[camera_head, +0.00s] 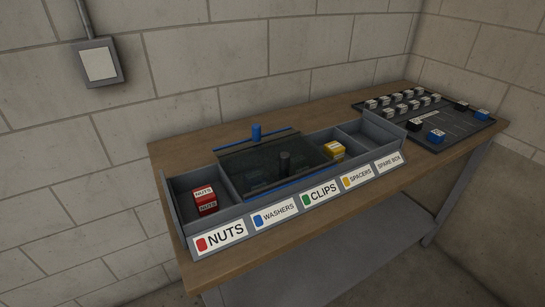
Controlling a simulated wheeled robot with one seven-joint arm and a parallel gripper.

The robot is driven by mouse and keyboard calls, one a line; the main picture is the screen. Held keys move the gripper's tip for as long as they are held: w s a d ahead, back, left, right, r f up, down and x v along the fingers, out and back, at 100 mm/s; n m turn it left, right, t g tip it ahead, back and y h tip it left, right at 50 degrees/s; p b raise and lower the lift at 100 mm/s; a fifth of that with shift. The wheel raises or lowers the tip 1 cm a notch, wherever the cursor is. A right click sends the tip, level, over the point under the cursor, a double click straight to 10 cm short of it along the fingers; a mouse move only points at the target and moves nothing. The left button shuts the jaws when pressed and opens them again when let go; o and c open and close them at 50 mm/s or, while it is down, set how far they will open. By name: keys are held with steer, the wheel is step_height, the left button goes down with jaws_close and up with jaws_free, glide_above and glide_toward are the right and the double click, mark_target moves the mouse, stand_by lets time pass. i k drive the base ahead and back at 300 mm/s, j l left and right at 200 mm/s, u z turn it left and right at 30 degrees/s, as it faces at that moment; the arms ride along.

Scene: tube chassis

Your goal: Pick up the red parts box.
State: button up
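The red parts box (204,200) is a small red block with white labels reading NUTS. It sits in the leftmost compartment of a grey divided bin rack (180,221), behind the NUTS label (220,237). Its top and front faces show, and nothing covers it. My gripper is not in this view.
A dark translucent cover (258,160) with blue edges lies over the middle compartments. A yellow box (334,150) sits in the SPACERS compartment; the rightmost one looks empty. A dark board (440,120) with several small blocks lies at the right. A wall stands behind the wooden table (185,146).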

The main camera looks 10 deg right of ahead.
mark_target(206, 200)
steer(key=i+l, duration=0.15)
steer(key=l, duration=0.2)
steer(key=i+l, duration=0.2)
steer(key=i+l+u, duration=0.1)
steer(key=l+u, duration=0.25)
steer(key=i+l+u, duration=0.1)
steer(key=l+u, duration=0.6)
steer(key=u, duration=0.7)
